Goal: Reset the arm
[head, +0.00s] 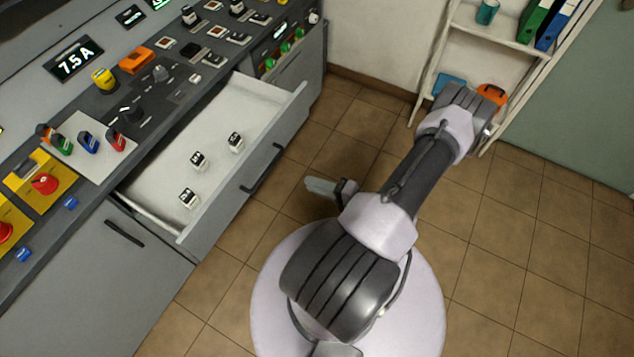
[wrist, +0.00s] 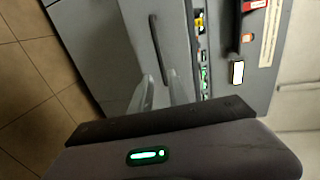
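My arm rises from its round white base in the head view and reaches toward the back right, with its far joint in front of the shelf. In the wrist view my gripper (wrist: 160,77) shows two pale grey fingers with a gap between them, and nothing is held there. The fingers point toward a grey cabinet front (wrist: 165,30) with a dark bar handle. In the head view a small pale part (head: 320,187) shows beside the arm, and I cannot tell surely whether it is a fingertip.
An open drawer (head: 160,218) juts out left of my arm, with three small black-and-white blocks (head: 198,160) in it. A control console (head: 130,115) with switches and a "7.5 A" display runs along the left. A shelf (head: 492,38) with binders stands back right. Tiled floor (head: 540,270) is clear at right.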

